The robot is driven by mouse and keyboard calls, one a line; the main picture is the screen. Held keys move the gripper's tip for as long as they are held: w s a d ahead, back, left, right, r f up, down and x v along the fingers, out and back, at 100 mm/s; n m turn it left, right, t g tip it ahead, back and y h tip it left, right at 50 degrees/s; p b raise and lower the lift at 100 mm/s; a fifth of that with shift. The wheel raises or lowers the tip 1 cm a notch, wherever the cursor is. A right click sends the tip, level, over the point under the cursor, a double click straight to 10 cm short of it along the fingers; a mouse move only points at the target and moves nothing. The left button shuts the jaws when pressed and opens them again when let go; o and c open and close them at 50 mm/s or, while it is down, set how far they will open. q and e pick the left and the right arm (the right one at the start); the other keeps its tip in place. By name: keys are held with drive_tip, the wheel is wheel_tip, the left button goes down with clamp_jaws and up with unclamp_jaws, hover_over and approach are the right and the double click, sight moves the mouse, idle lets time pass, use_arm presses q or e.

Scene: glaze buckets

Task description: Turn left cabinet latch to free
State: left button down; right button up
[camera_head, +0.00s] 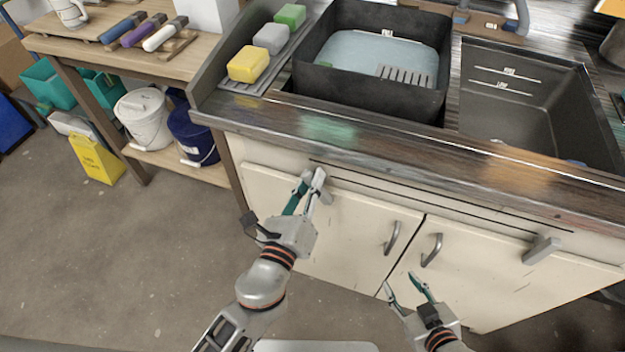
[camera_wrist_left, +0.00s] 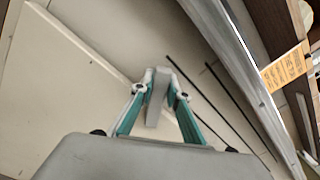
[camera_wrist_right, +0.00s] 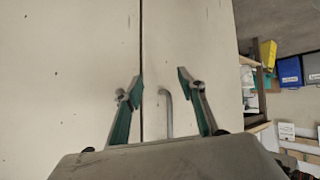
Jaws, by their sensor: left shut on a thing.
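The left cabinet latch (camera_head: 327,196) is a small grey lever at the top left of the cabinet front, mostly hidden by my fingers. My left gripper (camera_head: 311,180) is shut on it; in the left wrist view the grey latch (camera_wrist_left: 156,98) sits between the two fingertips. Its exact angle is hard to tell. The left cabinet door (camera_head: 345,235) is closed, with a grey bar handle (camera_head: 392,238). My right gripper (camera_head: 405,284) is open and empty in front of the doors. In the right wrist view a door handle (camera_wrist_right: 167,110) shows between its fingers.
A second grey latch (camera_head: 541,250) is on the right of the cabinet front. The right door (camera_head: 480,275) has its own handle (camera_head: 431,250). The counter edge (camera_head: 400,165) overhangs above. A wooden bench (camera_head: 90,45) with buckets below stands at left. The floor in front is clear.

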idle(0.5)
use_arm(q)
drive_tip(key=c, duration=1.9)
unclamp_jaws()
drive_tip(key=v, duration=1.2)
drive_tip(key=shift+r, duration=0.1)
